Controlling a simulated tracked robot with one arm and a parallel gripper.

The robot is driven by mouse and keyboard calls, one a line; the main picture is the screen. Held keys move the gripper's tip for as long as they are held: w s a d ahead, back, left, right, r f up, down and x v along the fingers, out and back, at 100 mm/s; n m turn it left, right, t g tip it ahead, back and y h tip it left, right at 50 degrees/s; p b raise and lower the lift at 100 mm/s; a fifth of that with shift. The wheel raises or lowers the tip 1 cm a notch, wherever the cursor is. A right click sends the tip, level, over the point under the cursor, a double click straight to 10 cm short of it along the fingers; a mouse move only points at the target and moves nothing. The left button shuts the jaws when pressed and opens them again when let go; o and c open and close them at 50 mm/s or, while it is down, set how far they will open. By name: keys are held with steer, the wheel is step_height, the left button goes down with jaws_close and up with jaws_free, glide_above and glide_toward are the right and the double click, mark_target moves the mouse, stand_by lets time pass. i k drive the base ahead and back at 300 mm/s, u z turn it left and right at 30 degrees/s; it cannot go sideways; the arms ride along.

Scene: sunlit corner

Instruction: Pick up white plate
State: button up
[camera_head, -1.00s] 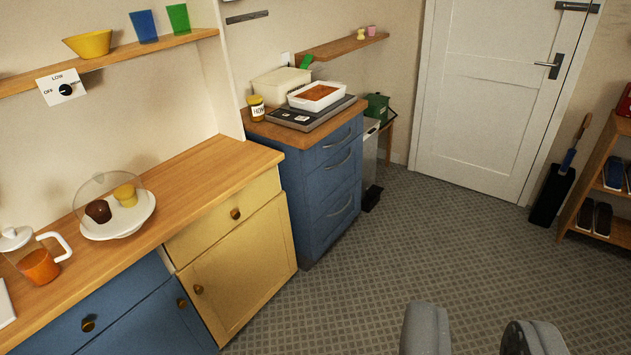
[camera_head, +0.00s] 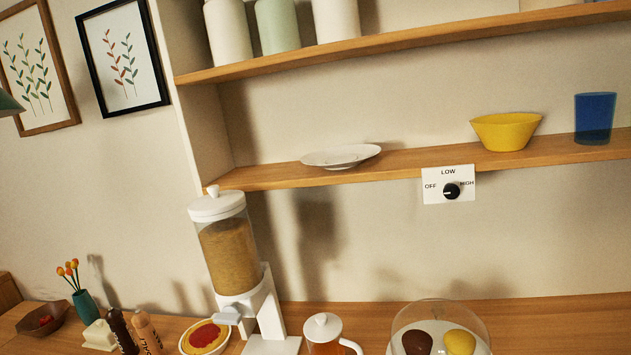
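A white plate (camera_head: 341,156) lies on the lower wooden shelf (camera_head: 265,178), left of a yellow bowl (camera_head: 506,131). It is shallow and seen nearly edge-on, and nothing stands in front of it. My gripper is not in view now.
A cereal dispenser (camera_head: 230,250) stands on the counter below and left of the plate. The upper shelf (camera_head: 400,45) with several jars runs above it. A dial (camera_head: 448,187) is on the wall under the shelf. A glass teapot (camera_head: 324,335) and a glass dome (camera_head: 440,320) stand on the counter.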

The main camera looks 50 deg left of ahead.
mark_target(345, 156)
steer(key=u, duration=0.5)
steer(key=i, duration=0.95)
steer(key=u, duration=0.4)
steer(key=k, duration=0.75)
steer(key=u, duration=0.25)
steer(key=i, duration=0.75)
steer(key=z, duration=0.1)
